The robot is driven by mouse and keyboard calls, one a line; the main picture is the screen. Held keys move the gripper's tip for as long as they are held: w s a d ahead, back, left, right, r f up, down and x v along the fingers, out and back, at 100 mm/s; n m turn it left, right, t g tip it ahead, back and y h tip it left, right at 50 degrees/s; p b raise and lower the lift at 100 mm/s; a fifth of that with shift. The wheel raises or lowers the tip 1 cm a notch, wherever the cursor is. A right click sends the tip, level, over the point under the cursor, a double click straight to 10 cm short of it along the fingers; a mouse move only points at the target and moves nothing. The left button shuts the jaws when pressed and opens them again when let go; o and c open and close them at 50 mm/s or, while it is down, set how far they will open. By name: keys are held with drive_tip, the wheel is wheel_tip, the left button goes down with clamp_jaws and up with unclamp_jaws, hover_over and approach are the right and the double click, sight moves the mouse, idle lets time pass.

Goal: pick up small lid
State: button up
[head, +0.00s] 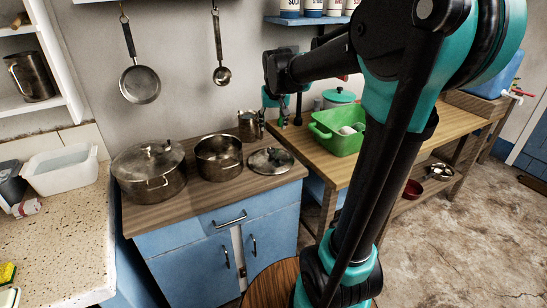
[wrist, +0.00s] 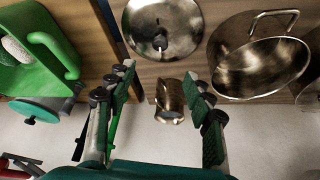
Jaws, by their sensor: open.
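The small lid (head: 270,160), round with a dark knob, lies on the wooden cabinet top at its right end, beside the open pot. It also shows in the wrist view (wrist: 165,22), at the top, beyond my fingertips, with its upper edge cut off. My gripper (wrist: 160,74) is open and empty, its two fingers spread apart. In the head view my gripper (head: 284,110) hangs near the wall, behind the lid. A metal mug (wrist: 170,100) shows between the fingers, and I cannot tell how close it is to them.
An open pot (head: 219,157) stands left of the lid, and a larger lidded pot (head: 148,178) farther left. The mug (head: 249,126) stands behind the lid. A green basin (head: 338,140) is on the wooden table at right. A pan and a ladle hang on the wall.

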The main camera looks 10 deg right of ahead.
sight(271, 149)
drive_tip(key=x, duration=1.6)
drive_tip(key=shift+w+f, duration=0.1)
drive_tip(key=shift+f, duration=0.05)
drive_tip(key=shift+c, duration=0.5)
clamp_jaws()
